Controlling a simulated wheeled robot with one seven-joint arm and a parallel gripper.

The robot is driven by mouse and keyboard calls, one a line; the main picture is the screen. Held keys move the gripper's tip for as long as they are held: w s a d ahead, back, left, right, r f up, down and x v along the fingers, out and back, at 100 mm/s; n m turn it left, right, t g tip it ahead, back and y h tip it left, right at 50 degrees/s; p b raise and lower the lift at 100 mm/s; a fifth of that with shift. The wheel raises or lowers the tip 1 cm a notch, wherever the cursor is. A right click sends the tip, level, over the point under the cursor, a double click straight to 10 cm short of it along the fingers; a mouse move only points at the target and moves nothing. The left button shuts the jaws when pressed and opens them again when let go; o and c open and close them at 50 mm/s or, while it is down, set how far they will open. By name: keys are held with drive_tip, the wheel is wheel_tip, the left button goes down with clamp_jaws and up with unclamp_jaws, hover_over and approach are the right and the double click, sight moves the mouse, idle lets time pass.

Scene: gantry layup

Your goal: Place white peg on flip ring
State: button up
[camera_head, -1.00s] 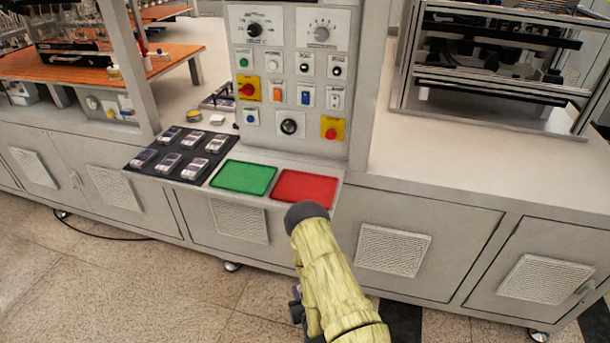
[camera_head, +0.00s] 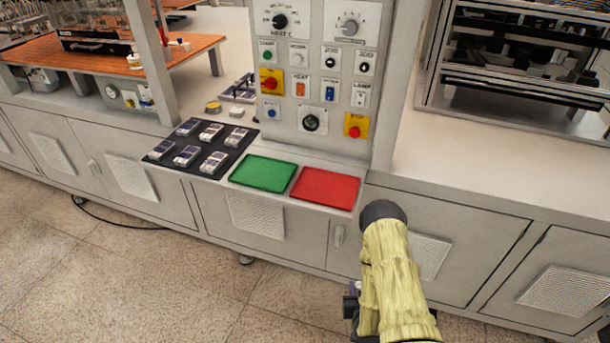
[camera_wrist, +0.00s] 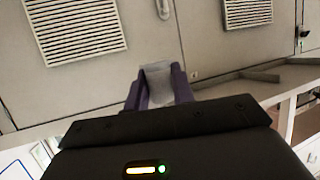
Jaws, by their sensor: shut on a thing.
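In the wrist view, my gripper (camera_wrist: 159,76) has its two purple fingers shut on a pale grey-white piece, which looks like the white peg (camera_wrist: 158,88). The peg's lower part is hidden between the fingers. In the head view my arm hangs in front of the bench, right of the red tray, and the peg cannot be made out there. I cannot identify the flip ring for sure. A small yellowish round piece (camera_head: 213,107) lies on the bench left of the control panel, with a small white piece (camera_head: 236,112) beside it; either may belong to it.
A black tray (camera_head: 170,164) with several small devices, a green tray (camera_head: 263,174) and a red tray (camera_head: 325,188) line the bench's front edge. A control panel (camera_head: 312,85) stands behind them. A metal-framed rack (camera_head: 431,92) is at the right. Bare bench top (camera_head: 460,175) lies before it.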

wheel_tip(320, 180, up, 8)
drive_tip(key=p, duration=0.7)
drive_tip(key=shift+f+p, duration=0.2)
drive_tip(key=shift+p, duration=0.2)
